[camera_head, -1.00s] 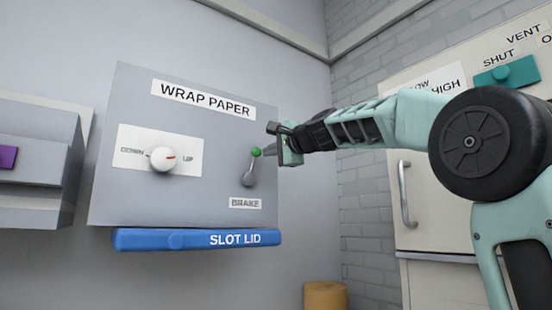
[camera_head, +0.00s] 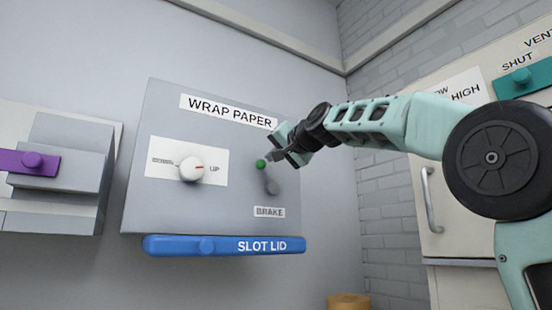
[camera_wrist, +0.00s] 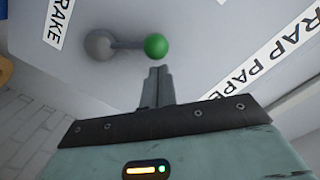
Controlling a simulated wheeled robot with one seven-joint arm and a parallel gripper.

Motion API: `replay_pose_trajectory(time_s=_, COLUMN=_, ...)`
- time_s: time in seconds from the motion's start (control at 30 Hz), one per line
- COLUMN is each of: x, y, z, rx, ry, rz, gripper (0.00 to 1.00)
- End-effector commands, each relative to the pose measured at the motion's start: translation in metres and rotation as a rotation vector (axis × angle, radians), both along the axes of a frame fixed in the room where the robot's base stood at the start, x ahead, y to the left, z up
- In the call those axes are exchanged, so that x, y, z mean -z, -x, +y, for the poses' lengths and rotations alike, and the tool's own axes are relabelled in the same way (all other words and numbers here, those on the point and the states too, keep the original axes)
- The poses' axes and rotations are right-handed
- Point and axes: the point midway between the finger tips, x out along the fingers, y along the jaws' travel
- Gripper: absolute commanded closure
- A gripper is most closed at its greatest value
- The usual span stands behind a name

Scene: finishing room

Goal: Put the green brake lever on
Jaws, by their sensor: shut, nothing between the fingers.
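The brake lever is a short grey arm with a green ball knob (camera_head: 262,164) on the wrap paper panel, above the BRAKE label (camera_head: 269,212). Its grey pivot (camera_head: 271,187) is below and slightly right of the knob, so the lever points up. In the wrist view the green knob (camera_wrist: 156,46) lies just beyond my fingertips, with the grey pivot (camera_wrist: 99,45) to its left. My gripper (camera_head: 272,157) is shut and empty, its fingertips at the knob's upper right. In the wrist view the fingertips (camera_wrist: 158,70) look very close to the knob; I cannot tell whether they touch.
The panel also carries a white DOWN/UP knob (camera_head: 191,168). A blue SLOT LID bar (camera_head: 224,246) runs along its lower edge. A grey box with a purple part (camera_head: 32,161) is at left. A cabinet with a handle (camera_head: 432,200) stands at right.

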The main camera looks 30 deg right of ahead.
Motion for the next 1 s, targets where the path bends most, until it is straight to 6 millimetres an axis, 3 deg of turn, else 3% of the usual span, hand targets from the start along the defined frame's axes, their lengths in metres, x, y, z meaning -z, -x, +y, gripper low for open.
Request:
replay_pose_trajectory(time_s=0.77, x=0.001, y=0.0, z=0.003, rx=-0.001, ry=0.062, rz=-0.001, gripper=1.0)
replay_pose_trajectory(time_s=1.0, x=-0.017, y=-0.002, z=0.003, rx=-0.002, ry=0.062, rz=-0.001, gripper=1.0)
